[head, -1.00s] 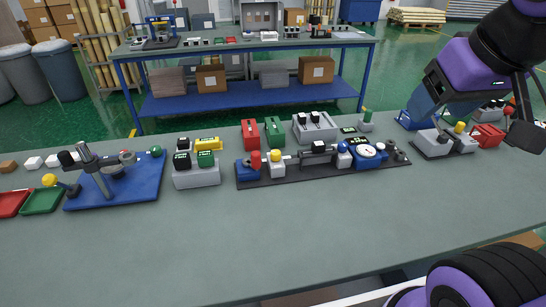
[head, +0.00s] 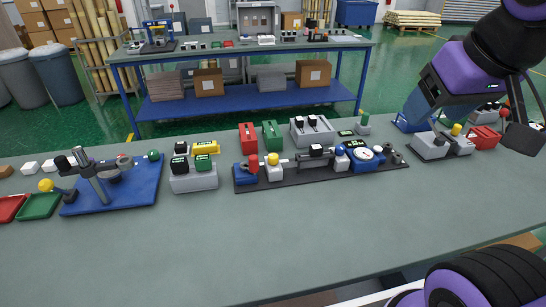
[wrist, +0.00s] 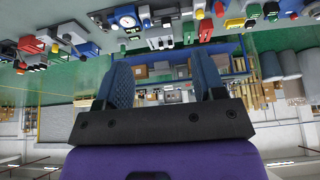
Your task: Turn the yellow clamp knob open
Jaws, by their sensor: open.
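Several yellow knobs show in the head view, and I cannot tell for sure which one is the clamp knob. One yellow knob (head: 273,159) sits on a grey block of the dark long fixture (head: 300,180), beside a red knob. A yellow ball knob (head: 46,185) is on a lever at the left of the blue-based stand (head: 130,190). A third yellow knob (head: 456,129) tops a grey block at the right. My gripper (wrist: 163,85) is open and empty in the wrist view, apart from all of them. In the head view it is at the far right.
A grey box (head: 194,180) with black and green switches stands between the blue stand and the long fixture. Red and green trays (head: 40,206) lie at the left. The front of the bench (head: 270,240) is clear. A second bench (head: 250,45) stands behind.

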